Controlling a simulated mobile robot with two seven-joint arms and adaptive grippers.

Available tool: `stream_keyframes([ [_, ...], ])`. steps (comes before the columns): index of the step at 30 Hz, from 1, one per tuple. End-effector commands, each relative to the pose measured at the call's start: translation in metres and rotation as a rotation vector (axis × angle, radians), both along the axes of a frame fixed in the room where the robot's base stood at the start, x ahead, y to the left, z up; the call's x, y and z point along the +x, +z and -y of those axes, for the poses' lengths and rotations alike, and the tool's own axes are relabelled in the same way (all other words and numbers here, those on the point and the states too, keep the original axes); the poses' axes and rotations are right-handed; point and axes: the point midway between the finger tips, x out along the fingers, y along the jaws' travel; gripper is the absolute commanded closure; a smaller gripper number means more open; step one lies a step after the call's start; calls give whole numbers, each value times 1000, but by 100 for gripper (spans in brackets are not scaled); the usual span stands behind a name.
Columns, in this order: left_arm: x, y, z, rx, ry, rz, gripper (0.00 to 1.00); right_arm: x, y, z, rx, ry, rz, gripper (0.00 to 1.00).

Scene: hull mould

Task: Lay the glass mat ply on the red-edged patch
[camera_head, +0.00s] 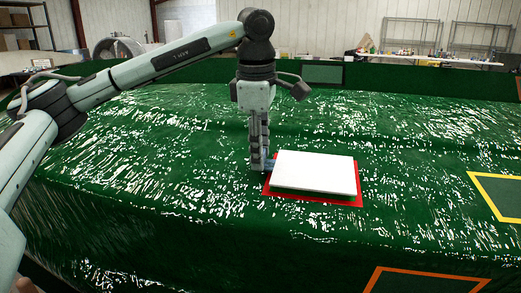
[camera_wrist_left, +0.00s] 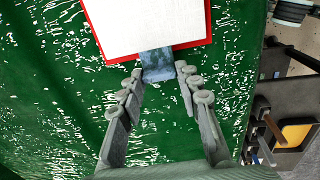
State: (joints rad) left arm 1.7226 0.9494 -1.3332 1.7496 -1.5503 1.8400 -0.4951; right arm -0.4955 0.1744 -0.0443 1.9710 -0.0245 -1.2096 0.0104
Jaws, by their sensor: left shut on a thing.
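The white glass mat ply (camera_head: 315,172) is a flat rectangular slab with a blue-grey tab (camera_wrist_left: 157,62) at one edge. It lies over the red-edged patch (camera_head: 318,199), whose red border shows along the ply's front, left and right sides. I cannot tell whether the ply rests fully on the surface or sits slightly above it. My left gripper (camera_head: 258,167) points down at the ply's left edge, shut on the tab. In the left wrist view the left gripper's fingertips (camera_wrist_left: 157,77) are on either side of the tab, and the ply (camera_wrist_left: 145,22) is beyond them. My right gripper is out of view.
The green, glossy, wrinkled mould surface (camera_head: 150,150) is wide and mostly clear. A yellow-edged patch (camera_head: 497,196) lies at the right and an orange-edged patch (camera_head: 425,281) at the front right. A raised green edge (camera_head: 400,77) runs along the back.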

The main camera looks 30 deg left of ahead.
Motion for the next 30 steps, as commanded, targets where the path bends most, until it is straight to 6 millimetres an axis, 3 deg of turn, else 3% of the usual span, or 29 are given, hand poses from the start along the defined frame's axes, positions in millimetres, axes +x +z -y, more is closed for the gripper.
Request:
stream_keyframes([
  [30,2,-10,0,0,0,2,92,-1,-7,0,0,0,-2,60],
])
